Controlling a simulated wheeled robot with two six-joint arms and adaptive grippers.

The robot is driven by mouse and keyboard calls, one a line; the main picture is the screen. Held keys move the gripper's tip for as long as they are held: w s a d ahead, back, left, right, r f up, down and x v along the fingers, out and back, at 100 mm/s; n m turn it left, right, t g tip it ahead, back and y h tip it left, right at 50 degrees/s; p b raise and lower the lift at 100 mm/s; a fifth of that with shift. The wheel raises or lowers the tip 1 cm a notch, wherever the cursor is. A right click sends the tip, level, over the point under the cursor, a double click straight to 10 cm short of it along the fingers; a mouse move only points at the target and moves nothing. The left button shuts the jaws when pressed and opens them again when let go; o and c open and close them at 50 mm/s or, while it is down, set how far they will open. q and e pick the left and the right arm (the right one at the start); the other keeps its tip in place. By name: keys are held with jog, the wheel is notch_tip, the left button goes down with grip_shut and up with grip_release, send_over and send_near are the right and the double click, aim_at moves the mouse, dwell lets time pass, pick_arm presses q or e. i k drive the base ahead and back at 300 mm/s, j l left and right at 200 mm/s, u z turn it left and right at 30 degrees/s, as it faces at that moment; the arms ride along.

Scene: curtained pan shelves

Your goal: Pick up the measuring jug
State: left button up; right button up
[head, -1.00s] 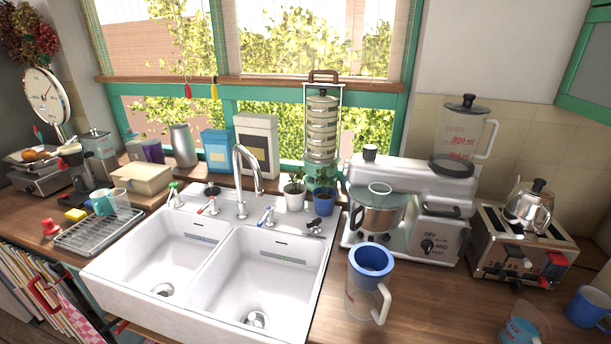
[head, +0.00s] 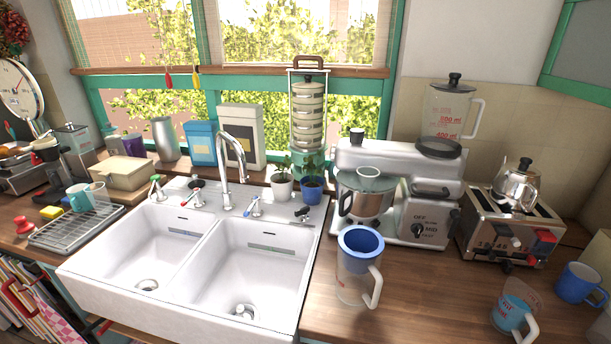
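A clear jug with a pale handle and faint red markings (head: 351,291) stands upright on the wooden counter, right of the sink. A blue bowl or cup (head: 362,241) sits in its top. A second clear vessel with red print, a pale handle and something blue in or behind it (head: 513,314) stands at the lower right, near the counter's front. I cannot tell for sure which of the two is the measuring jug. Neither of my grippers shows in the head view.
A white double sink (head: 205,255) fills the middle left. Behind the first jug stands a white mixer (head: 395,185) with a blender jug on top. A toaster (head: 508,232) carrying a kettle (head: 517,185) and a blue mug (head: 580,284) stand to the right. Bare counter lies between the two jugs.

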aim_at(517, 306)
jog(key=z, duration=1.7)
